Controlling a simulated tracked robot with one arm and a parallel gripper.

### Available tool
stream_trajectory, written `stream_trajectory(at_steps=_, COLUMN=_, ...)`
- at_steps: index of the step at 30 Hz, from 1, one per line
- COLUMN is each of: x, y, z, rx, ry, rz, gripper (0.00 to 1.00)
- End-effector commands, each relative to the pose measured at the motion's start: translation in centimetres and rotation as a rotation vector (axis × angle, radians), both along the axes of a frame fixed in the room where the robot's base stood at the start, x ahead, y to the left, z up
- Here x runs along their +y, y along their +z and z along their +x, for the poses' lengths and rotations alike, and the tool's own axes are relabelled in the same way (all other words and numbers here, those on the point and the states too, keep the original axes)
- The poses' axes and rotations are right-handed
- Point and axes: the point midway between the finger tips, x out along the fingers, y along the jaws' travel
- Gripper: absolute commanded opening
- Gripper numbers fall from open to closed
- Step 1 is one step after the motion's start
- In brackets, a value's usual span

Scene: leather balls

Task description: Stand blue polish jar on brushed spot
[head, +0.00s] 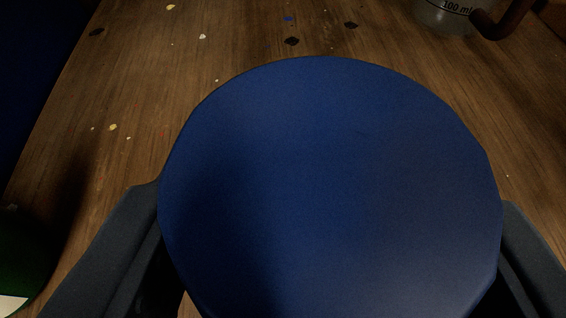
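The blue polish jar (330,180) fills the middle of the head view, seen from above as a large round blue top. My gripper (330,235) has one dark finger on each side of the jar, and both appear to press against its sides. The fingertips are partly hidden by the jar. The jar hides the surface beneath it, so I cannot tell whether it is lifted or standing. I cannot make out the brushed spot in this view.
The wooden surface (130,165) has scattered dark, cream, red and blue specks. A clear container marked 100 ml (443,14) stands at the top right beside a dark brown curved piece (505,20). A green object with a white label (22,262) is at the lower left.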

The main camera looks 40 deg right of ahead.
Motion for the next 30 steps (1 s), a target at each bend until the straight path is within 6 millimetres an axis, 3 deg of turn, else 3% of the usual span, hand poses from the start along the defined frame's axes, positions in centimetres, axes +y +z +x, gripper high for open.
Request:
stream_trajectory(at_steps=9, x=0.0, y=-3.5, z=0.1, rx=-0.003, ry=-0.001, rz=0.001, gripper=0.23)
stream_trajectory(at_steps=19, x=0.0, y=-3.6, z=0.0, rx=-0.002, ry=-0.002, rz=0.0, gripper=0.23)
stream_trajectory(at_steps=20, x=0.0, y=-3.6, z=0.0, rx=-0.001, ry=-0.002, rz=0.001, gripper=0.6)
stream_trajectory(at_steps=22, x=-0.1, y=-3.5, z=0.0, rx=-0.001, ry=-0.002, rz=0.001, gripper=0.77)
stream_trajectory(at_steps=30, x=-0.1, y=-3.5, z=0.0, rx=-0.001, ry=-0.002, rz=0.001, gripper=0.77)
